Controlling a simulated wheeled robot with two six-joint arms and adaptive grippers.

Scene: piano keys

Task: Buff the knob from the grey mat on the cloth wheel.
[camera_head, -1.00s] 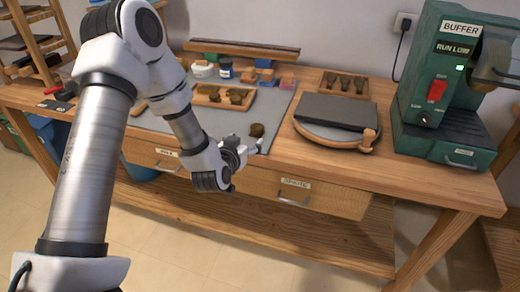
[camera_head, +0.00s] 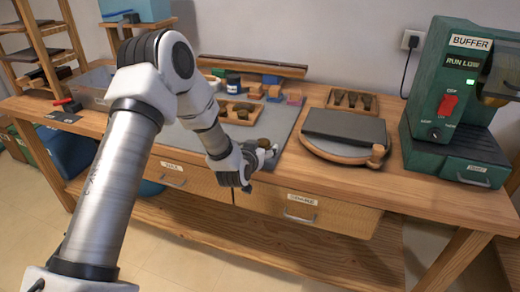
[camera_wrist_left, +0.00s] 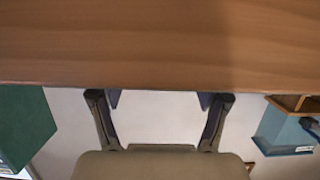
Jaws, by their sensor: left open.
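A dark brown knob (camera_head: 263,143) is near the front edge of the grey mat (camera_head: 290,108) on the bench. My left gripper (camera_head: 269,153) is at the mat's front edge, right by the knob and partly in front of it. Whether they touch cannot be told. In the left wrist view the left gripper (camera_wrist_left: 160,97) is open with nothing between its fingers; the knob does not show there. The green buffer (camera_head: 421,133) stands at the right, with its cloth wheel (camera_head: 500,80) partly cut off by the picture edge. My right gripper is not in view.
A round board with a dark slab (camera_head: 345,127) and another wooden tray (camera_head: 352,101) lie between mat and buffer. Drawers (camera_head: 308,212) are below the bench front.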

